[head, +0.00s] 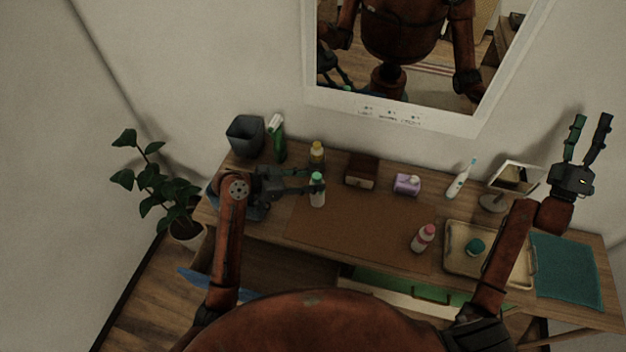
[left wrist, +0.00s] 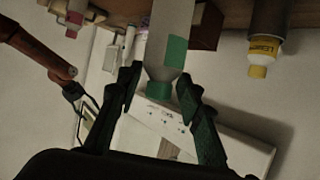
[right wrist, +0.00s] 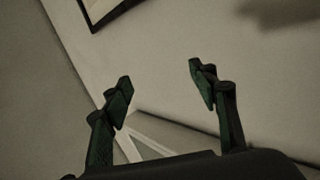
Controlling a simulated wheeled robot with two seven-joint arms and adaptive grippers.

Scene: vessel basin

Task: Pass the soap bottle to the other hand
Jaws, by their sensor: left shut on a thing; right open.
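The soap bottle (head: 317,196) is white with a green cap and stands upright at the back-left part of the table. In the left wrist view the bottle (left wrist: 172,38) shows upside down, with a green label patch, and its base is cut off at the top edge. My left gripper (head: 318,186) is shut on it near its upper part. I cannot tell whether its base touches the table. My right gripper (head: 591,120) is open and empty, raised high at the far right, well apart from the bottle.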

